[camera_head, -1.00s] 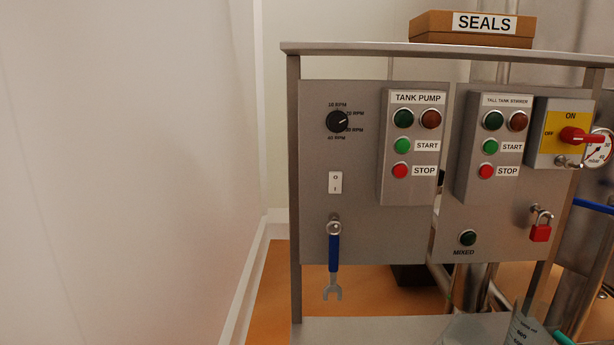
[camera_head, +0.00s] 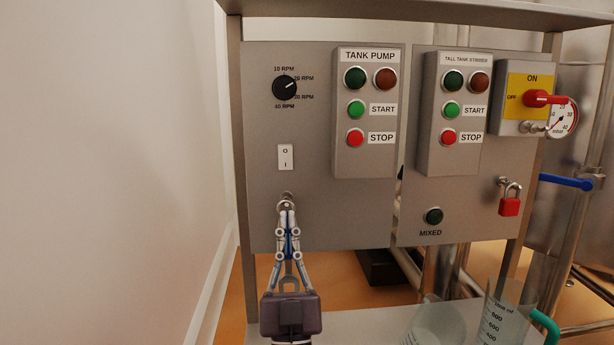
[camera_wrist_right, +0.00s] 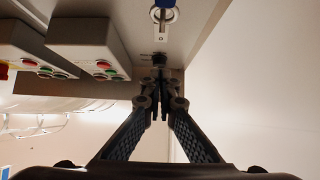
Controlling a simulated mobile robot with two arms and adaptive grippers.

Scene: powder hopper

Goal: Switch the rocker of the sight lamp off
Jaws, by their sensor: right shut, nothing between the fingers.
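The white rocker (camera_head: 285,157) marked O and I sits on the grey panel, below the black RPM knob. No label on it names the sight lamp, and no lamp clearly tied to it shows. My right gripper (camera_head: 287,206) is shut and empty, fingers pointing up, its tips a little below the rocker in the head view. It overlaps the blue-handled wrench (camera_head: 289,244) hanging there; whether it touches the panel or wrench I cannot tell. The right wrist view also shows the closed fingers (camera_wrist_right: 160,88). My left gripper is not in view.
The TANK PUMP box (camera_head: 368,115) and TALL TANK STIRRER box (camera_head: 453,115) stand out to the right. A red rotary switch (camera_head: 545,98), red padlock (camera_head: 509,206) and beaker (camera_head: 502,318) are further right. A bare wall (camera_head: 110,170) is at left.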

